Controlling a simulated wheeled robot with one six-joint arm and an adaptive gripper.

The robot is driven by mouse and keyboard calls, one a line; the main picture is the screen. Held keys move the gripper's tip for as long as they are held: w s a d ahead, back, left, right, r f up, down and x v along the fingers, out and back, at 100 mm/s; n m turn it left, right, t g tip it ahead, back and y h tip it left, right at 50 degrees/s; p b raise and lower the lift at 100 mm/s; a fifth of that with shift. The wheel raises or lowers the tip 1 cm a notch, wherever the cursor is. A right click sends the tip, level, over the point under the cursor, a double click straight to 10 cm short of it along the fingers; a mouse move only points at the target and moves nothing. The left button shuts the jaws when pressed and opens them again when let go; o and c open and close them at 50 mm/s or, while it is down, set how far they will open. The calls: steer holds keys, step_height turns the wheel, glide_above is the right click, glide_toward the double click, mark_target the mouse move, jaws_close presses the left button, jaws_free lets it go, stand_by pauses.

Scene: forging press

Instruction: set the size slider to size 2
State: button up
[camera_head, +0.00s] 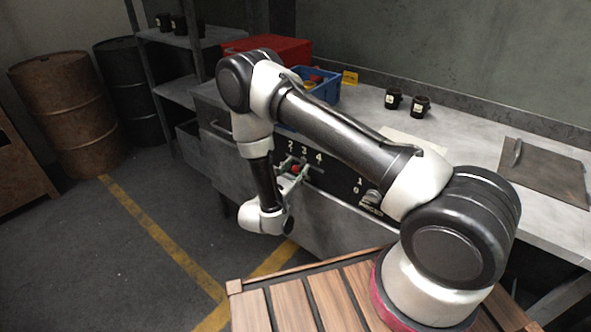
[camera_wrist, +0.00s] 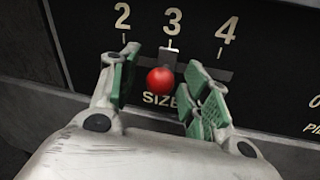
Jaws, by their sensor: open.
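The size slider's red knob (camera_wrist: 161,80) sits under the number 3, between the 2 and the 4, on the black panel (camera_wrist: 270,70) marked SIZE. In the head view the red knob (camera_head: 295,168) shows small below the numbers. My gripper (camera_wrist: 160,88) is open, with one green-padded finger on each side of the knob. Gaps show between the knob and both fingers in the wrist view. The gripper (camera_head: 292,178) also shows at the panel in the head view. The slot's left part is partly hidden behind the left finger.
A second control (camera_head: 371,197), marked 1 and 0, is on the panel to the right. The grey worktop (camera_head: 460,135) above holds a blue bin (camera_head: 322,92), a red box (camera_head: 290,50) and two dark mugs (camera_head: 420,106).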

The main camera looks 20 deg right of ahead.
mark_target(288, 155)
steer(key=shift+w+d, duration=0.25)
jaws_close()
steer(key=shift+w+a+r, duration=0.1)
steer(key=shift+w+a, duration=0.55)
steer(key=shift+w, duration=0.2)
steer(key=shift+w+a+f, duration=0.1)
steer(key=shift+w+a, duration=0.5)
steer(key=shift+w, duration=0.3)
steer(key=shift+w+a+r, duration=0.1)
steer(key=shift+w+a, duration=0.55)
steer(key=shift+w, duration=0.2)
jaws_free()
steer(key=v, duration=1.2)
